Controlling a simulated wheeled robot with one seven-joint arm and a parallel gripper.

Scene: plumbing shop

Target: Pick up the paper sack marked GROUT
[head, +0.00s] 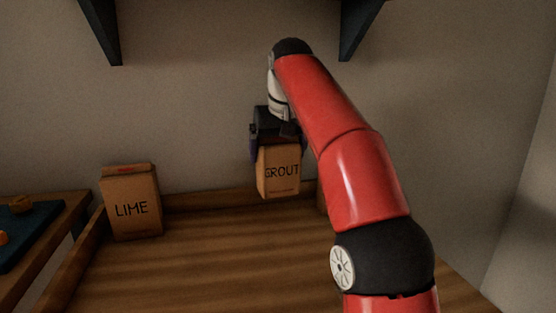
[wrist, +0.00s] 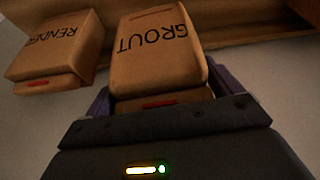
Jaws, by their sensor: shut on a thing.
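The paper sack marked GROUT (head: 281,172) is tan with black letters. It hangs upright in my gripper (head: 278,150), near the back ledge of the wooden bench, and appears held above the bench top. The jaws are shut on its upper part, one finger on each side. In the wrist view the GROUT sack (wrist: 158,50) sits between the purple fingers, its lettering upside down; its underside is hidden there.
A sack marked LIME (head: 131,208) stands on the bench (head: 220,255) at left. A sack marked RENDER (wrist: 62,48) shows beside GROUT in the wrist view. Dark shelf brackets (head: 100,28) are on the wall above. A side table (head: 70,215) stands at far left. The bench middle is clear.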

